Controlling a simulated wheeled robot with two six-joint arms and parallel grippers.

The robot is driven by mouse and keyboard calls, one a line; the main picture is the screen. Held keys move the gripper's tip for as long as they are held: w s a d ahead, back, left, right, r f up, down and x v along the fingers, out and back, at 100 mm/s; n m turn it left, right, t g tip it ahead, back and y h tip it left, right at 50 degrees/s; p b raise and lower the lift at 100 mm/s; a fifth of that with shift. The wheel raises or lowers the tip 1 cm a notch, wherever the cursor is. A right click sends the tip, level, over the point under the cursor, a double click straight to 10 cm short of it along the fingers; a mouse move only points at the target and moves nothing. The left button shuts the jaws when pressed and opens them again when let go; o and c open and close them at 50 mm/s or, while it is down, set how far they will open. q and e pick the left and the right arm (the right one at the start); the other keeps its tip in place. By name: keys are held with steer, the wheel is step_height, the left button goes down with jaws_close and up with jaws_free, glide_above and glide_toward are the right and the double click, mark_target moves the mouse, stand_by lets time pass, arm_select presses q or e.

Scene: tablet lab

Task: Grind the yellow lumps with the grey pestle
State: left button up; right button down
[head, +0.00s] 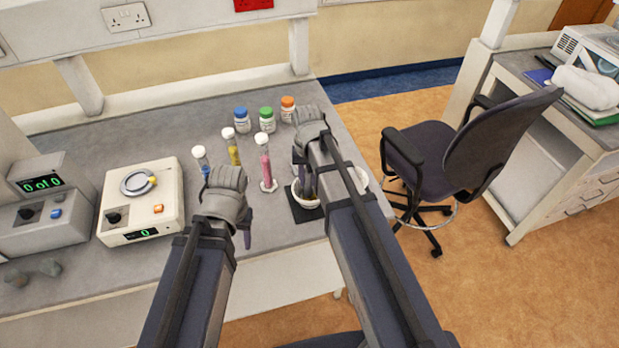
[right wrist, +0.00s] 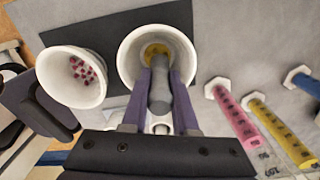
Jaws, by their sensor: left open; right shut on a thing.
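My right gripper (right wrist: 162,80) is shut on the grey pestle (right wrist: 159,95), which points down into a white mortar (right wrist: 126,58) in the right wrist view. Yellow material (right wrist: 157,51) shows at the bottom of this mortar, partly hidden by the pestle; I cannot tell whether the tip touches it. In the head view my right gripper (head: 304,182) is over the mortar (head: 305,202), and my arm hides most of the pestle. My left gripper (head: 246,236) is open and empty near the bench's front edge, left of the mortar.
A second white mortar (right wrist: 88,98) with red lumps stands beside the first, by a dark mat (head: 299,211). Pink (head: 265,165), yellow (head: 231,146) and blue (head: 202,162) cylinders stand left. Capped bottles (head: 267,120) stand behind. A balance (head: 141,200) is at the left.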

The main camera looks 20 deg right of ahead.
steer(key=shift+s+a+f, duration=0.1)
steer(key=shift+s+a, duration=0.1)
steer(key=shift+a, duration=0.05)
steer(key=shift+s, duration=0.2)
steer(key=shift+s, duration=0.25)
